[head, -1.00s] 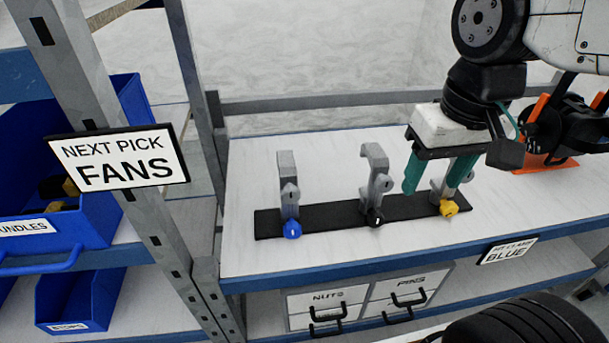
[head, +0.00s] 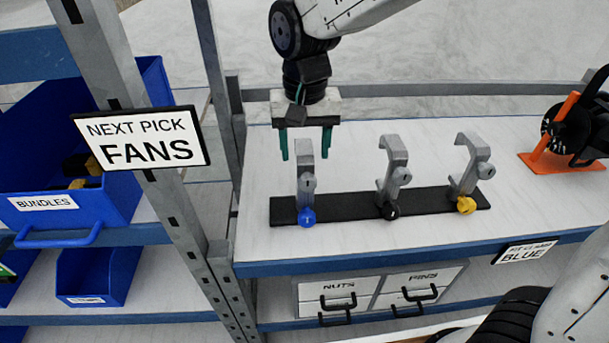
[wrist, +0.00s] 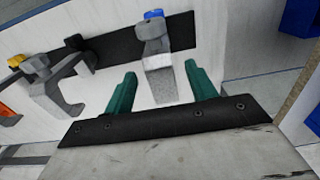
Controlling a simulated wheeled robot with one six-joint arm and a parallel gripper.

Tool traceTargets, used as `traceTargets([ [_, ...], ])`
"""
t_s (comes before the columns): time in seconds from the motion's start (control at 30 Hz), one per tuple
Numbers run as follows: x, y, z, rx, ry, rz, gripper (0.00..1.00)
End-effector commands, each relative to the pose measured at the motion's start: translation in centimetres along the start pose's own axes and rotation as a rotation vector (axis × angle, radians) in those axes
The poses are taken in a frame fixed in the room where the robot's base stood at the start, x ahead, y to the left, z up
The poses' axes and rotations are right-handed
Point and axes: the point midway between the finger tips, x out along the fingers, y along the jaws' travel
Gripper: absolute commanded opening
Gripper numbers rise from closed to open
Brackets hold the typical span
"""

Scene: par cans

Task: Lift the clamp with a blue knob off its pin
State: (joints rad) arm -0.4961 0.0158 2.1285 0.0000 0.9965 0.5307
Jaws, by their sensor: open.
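The clamp with a blue knob (head: 305,182) stands upright at the left end of a black rail (head: 345,205) on the white shelf. Its blue knob (head: 307,217) faces the front; its pin is hidden. My gripper (head: 305,148) is open, with teal fingers pointing down, just above and seemingly behind this clamp. In the wrist view the grey clamp (wrist: 160,75) shows between and beyond my open fingers (wrist: 160,85), with its blue knob (wrist: 153,14) at the top. I cannot tell from these views whether the fingers reach down beside it. Nothing is held.
A black-knobbed clamp (head: 393,172) and a yellow-knobbed clamp (head: 467,172) stand to the right on the same rail. A grey post (head: 160,170) with a FANS sign (head: 145,138) is at left. An orange stand (head: 560,140) is at far right.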

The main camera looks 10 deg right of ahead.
Motion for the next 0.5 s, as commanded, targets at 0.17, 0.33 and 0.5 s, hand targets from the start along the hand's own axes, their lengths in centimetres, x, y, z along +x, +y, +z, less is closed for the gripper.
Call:
traceTargets([
  [0.17,2.8,0.0,0.3,0.0,-0.003,0.002,0.56],
  [0.33,4.2,0.0,0.3,0.0,-0.002,0.001,0.56],
  [0.5,4.2,0.0,0.2,0.0,-0.001,0.001,0.56],
])
